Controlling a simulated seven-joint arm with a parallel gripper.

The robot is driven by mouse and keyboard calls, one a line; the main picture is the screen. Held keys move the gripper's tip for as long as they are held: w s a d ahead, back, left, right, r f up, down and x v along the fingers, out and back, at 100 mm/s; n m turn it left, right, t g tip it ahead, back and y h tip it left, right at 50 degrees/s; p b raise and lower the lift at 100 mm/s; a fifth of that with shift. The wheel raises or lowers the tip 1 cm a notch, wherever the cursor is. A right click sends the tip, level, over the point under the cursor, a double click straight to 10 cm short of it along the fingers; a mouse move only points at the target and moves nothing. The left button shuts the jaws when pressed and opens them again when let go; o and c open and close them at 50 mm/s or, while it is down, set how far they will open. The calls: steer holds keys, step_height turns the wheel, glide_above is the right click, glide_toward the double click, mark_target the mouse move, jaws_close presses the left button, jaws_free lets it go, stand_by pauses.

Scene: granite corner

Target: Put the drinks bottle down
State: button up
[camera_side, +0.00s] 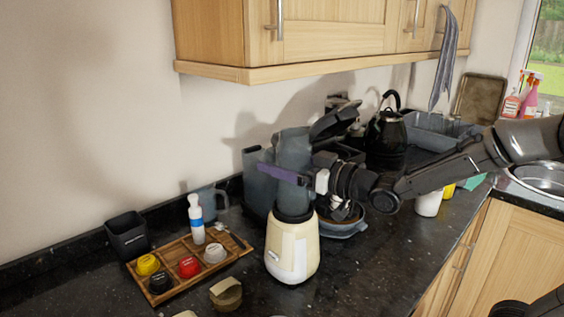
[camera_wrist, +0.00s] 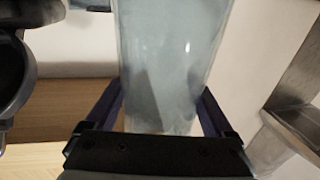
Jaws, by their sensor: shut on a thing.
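The drinks bottle (camera_side: 293,150) is a tall, translucent grey-blue vessel, upright above a cream blender base (camera_side: 292,250) with a black collar. Whether its bottom rests in the collar or only lines up with it, I cannot tell. My gripper (camera_side: 285,174) reaches in from the right, its purple fingers level and shut around the bottle's body. In the wrist view the bottle (camera_wrist: 165,60) fills the middle, between the two purple fingers of my gripper (camera_wrist: 158,108). Both bottle ends are out of that view.
A wooden tray (camera_side: 222,262) with several coloured pots and a white-blue bottle (camera_side: 196,220) lies left. A black cup (camera_side: 128,238) stands beside it. Wall cupboards (camera_side: 325,30) hang above. The front-right worktop (camera_side: 375,270) is clear.

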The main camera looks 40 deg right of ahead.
steer(key=shift+f, duration=0.15)
steer(key=o, duration=1.3)
steer(key=shift+r, duration=0.2)
steer(key=s+d+f+m+g+h, duration=0.1)
steer(key=s+d+f+g+h, duration=0.2)
steer(key=s, duration=0.6)
steer(key=s+d+f+m+g+h, duration=0.15)
steer(key=s+d, duration=0.25)
steer(key=s, duration=0.4)
steer(key=s+f+g, duration=0.1)
steer(key=s+g, duration=0.1)
steer(key=s, duration=0.2)
steer(key=s+a+f+g, duration=0.1)
steer(key=s+f+g, duration=0.1)
steer(key=s, duration=0.3)
steer(key=s+a+f+g+y, duration=0.1)
steer(key=s+g, duration=0.2)
steer(key=s, duration=0.1)
steer(key=shift+s+a+f+g, duration=0.2)
steer(key=shift+a+f+g, duration=0.05)
steer(key=shift+f, duration=0.15)
